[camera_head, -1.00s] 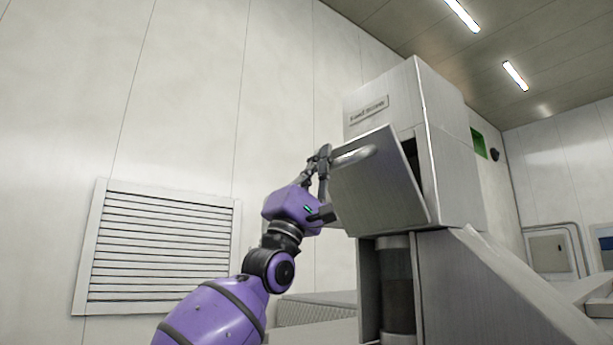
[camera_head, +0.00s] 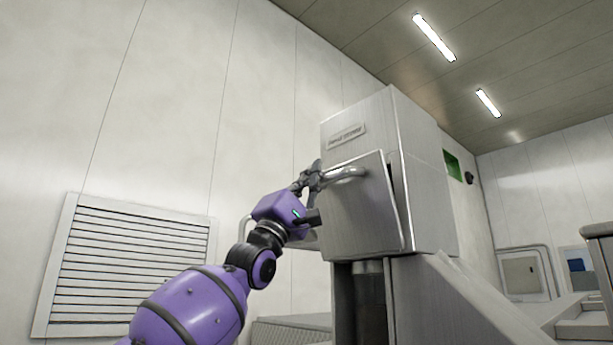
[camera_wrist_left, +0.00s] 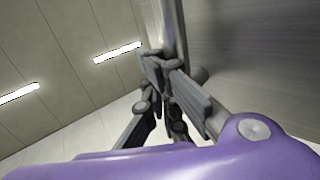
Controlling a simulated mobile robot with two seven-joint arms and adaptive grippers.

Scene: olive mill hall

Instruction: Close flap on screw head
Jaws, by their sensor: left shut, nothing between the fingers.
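The grey metal flap (camera_head: 362,220) hangs on the front of the screw head housing (camera_head: 375,120), under a small label plate. It stands slightly ajar, with a narrow dark gap along its right edge. A rounded bar handle (camera_head: 348,173) runs across its upper part. My left gripper (camera_head: 318,176) is shut and empty at the left end of the handle, by the flap's upper left; I cannot tell if it touches. In the left wrist view its shut fingers (camera_wrist_left: 165,75) are close to the grey flap surface (camera_wrist_left: 255,60). My right gripper is not in view.
A dark opening with a cylinder (camera_head: 368,295) lies below the housing. A sloping metal panel (camera_head: 455,300) extends to the lower right. A louvred vent (camera_head: 125,265) is on the left wall. The space above my left arm is clear.

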